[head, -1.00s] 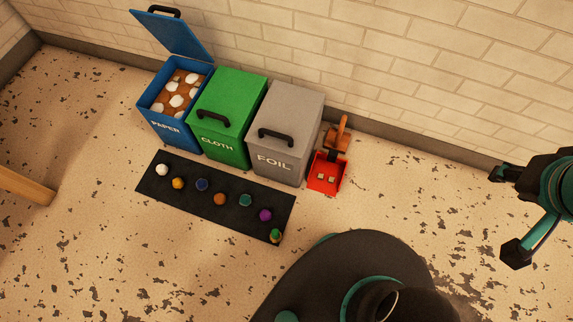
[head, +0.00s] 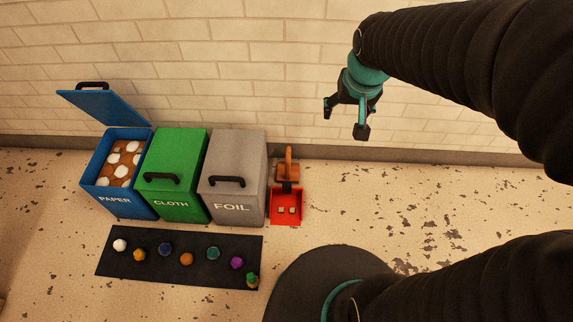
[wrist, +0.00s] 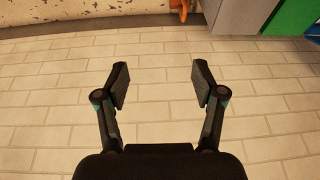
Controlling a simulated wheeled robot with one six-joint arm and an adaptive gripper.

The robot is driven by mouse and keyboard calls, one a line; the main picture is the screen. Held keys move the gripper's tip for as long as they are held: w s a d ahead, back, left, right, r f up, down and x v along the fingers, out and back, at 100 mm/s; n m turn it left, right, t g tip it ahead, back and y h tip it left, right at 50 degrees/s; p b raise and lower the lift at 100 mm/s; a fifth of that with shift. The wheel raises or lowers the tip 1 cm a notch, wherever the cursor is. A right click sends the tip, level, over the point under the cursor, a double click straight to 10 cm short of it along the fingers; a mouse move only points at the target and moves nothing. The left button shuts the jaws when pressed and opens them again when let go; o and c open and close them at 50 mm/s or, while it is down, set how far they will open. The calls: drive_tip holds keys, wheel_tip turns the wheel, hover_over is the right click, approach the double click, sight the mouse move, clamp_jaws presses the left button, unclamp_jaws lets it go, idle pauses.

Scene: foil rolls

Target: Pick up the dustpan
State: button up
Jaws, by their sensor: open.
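The dustpan (head: 287,208) is a red pan with a brown handle (head: 288,165) standing up at its back. It sits on the floor just right of the grey FOIL bin, near the wall. Two small pale pieces lie in the pan. In the wrist view only part of the brown handle (wrist: 180,9) shows at the top edge. My gripper (head: 345,121) is open and empty, up in front of the brick wall, above and to the right of the dustpan in the head view. Its two fingers (wrist: 161,82) are spread apart in the wrist view.
A grey FOIL bin (head: 233,165) and a green CLOTH bin (head: 172,160) are closed. The blue PAPER bin (head: 122,195) has its lid up and holds white pieces. A black mat (head: 180,270) with several small coloured items lies in front. Floor right of the dustpan is clear.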

drive_tip(key=w+a+f+g, duration=0.1)
drive_tip(key=w+a+f, duration=0.3)
drive_tip(key=w+f, duration=0.5)
drive_tip(key=g+b, duration=0.1)
hover_over(287, 187)
drive_tip(key=d, duration=0.4)
wheel_tip(287, 187, down, 14)
drive_tip(key=f, duration=0.1)
drive_tip(key=shift+g, duration=0.9)
drive_tip(key=shift+a+f+b, duration=0.1)
drive_tip(key=shift+a+f, duration=0.55)
drive_tip(key=shift+f, duration=4.8)
drive_tip(key=shift+a+f+b, duration=0.1)
drive_tip(key=shift+a+f, duration=0.6)
drive_tip(key=shift+f, duration=4.8)
drive_tip(key=shift+a+f+b, duration=0.1)
drive_tip(key=shift+a+f, duration=0.55)
drive_tip(key=shift+f, duration=4.8)
clamp_jaws()
